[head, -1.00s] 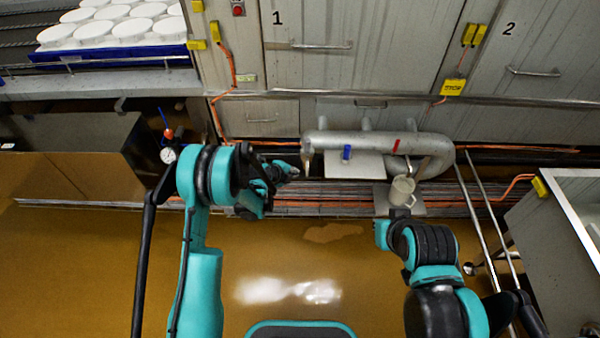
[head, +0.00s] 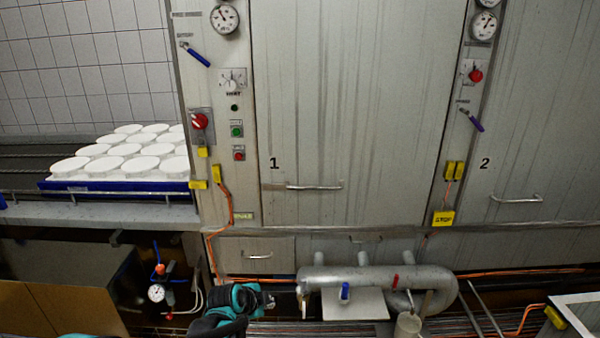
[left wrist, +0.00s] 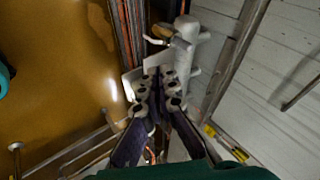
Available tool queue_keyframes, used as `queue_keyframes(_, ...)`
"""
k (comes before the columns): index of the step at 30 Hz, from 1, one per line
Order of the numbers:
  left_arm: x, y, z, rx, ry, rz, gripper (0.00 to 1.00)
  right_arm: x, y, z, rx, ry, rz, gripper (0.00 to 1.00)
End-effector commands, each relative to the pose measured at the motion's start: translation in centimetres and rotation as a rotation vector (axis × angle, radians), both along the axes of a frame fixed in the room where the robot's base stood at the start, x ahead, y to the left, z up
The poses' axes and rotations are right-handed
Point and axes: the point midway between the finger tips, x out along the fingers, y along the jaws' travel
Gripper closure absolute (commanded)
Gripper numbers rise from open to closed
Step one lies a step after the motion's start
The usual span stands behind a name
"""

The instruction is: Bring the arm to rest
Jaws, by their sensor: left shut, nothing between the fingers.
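My left gripper (head: 268,300) shows at the lower edge of the head view, left of the grey pipe (head: 375,279). Its teal and black wrist is in view; most of the arm is below the frame. In the left wrist view, its dark fingers with pale round pads (left wrist: 159,88) are together, with nothing held between them. The pipe's pale end lies beyond the fingertips there; I cannot tell how far apart they are. My right gripper is not in view.
Steel door 1 (head: 350,110) and door 2 (head: 545,130) stand behind. White moulds (head: 125,150) fill a blue tray (head: 110,186) at left. A pale cup (head: 408,325) is under the pipe. A pressure gauge (head: 157,293) is left of my gripper.

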Motion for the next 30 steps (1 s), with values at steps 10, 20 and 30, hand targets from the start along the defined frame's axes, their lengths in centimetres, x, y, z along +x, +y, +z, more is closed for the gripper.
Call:
queue_keyframes(10,-12.4,4.2,8.3,-0.269,0.151,0.555,1.00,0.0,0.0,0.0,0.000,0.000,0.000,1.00)
queue_keyframes(20,-23.7,7.5,9.2,-0.523,0.213,1.048,1.00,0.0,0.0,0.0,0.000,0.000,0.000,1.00)
queue_keyframes(30,-26.9,8.5,8.5,-0.620,0.219,1.217,1.00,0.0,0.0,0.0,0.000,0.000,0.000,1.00)
